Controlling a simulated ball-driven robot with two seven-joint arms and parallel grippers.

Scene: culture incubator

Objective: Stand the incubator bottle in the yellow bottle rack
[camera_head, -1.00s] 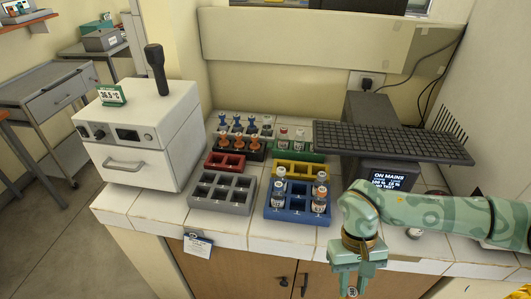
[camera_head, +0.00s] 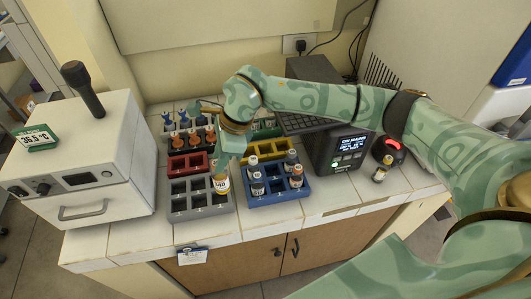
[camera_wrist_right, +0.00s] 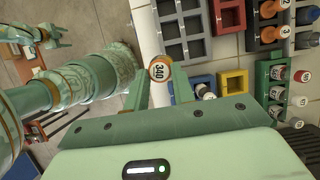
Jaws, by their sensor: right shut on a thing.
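My right gripper (camera_head: 222,166) is shut on a bottle (camera_head: 221,184) with an orange and white label, held upright in front of the right part of the grey rack in the head view. In the right wrist view the bottle's cap (camera_wrist_right: 161,71), marked 340, sits between the fingertips. The yellow bottle rack (camera_head: 268,149) is behind the blue rack, right of the held bottle, partly hidden by my right arm.
The grey rack (camera_head: 178,214) has empty slots. The blue rack (camera_head: 276,198) holds several bottles. A red rack (camera_head: 187,165) is behind the grey one. The white incubator (camera_head: 88,165) stands left; a dark display unit (camera_head: 345,152) and a loose bottle (camera_head: 380,173) are right.

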